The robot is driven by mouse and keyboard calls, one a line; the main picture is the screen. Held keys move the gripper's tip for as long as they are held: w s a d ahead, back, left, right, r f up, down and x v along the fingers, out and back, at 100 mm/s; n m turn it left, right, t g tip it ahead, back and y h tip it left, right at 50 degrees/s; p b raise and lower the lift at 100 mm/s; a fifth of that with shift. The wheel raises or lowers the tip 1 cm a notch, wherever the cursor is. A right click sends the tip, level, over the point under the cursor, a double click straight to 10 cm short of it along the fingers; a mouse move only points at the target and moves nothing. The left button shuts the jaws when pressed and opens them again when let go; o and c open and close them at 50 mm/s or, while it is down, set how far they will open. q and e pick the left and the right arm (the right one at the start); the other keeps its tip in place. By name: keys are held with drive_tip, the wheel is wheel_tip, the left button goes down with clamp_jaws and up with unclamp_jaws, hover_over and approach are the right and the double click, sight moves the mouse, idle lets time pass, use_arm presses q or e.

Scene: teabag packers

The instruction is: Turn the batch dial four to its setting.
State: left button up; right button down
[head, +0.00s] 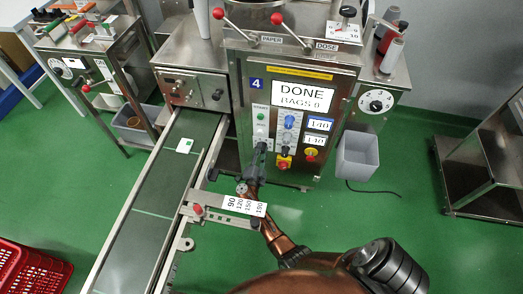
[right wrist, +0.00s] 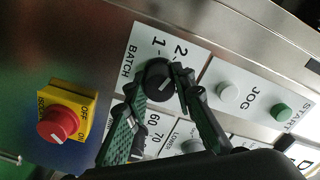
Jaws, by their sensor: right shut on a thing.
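Machine 4 (head: 300,85) stands at the centre of the head view, with a blue "4" plate and a screen (head: 299,95) reading "DONE BAGS 0". In the right wrist view its batch dial (right wrist: 158,80) is a black knob beside the label "BATCH" and the numbers 1 and 2. My right gripper (head: 257,150) reaches up to the panel and hides the dial in the head view. In the right wrist view its fingers (right wrist: 160,90) are shut on the knob, one on each side. The knob's exact setting is hard to tell. My left gripper is out of view.
Jog (right wrist: 228,93) and start (right wrist: 281,112) buttons sit near the dial. A red and yellow isolator switch (right wrist: 60,118) is on its other side. A conveyor (head: 165,190) and a guide with a number scale (head: 230,203) lie close left of my arm. A grey bin (head: 357,160) stands right.

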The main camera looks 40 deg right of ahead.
drive_tip(key=shift+f+m, duration=0.1)
drive_tip(key=shift+m, duration=0.4)
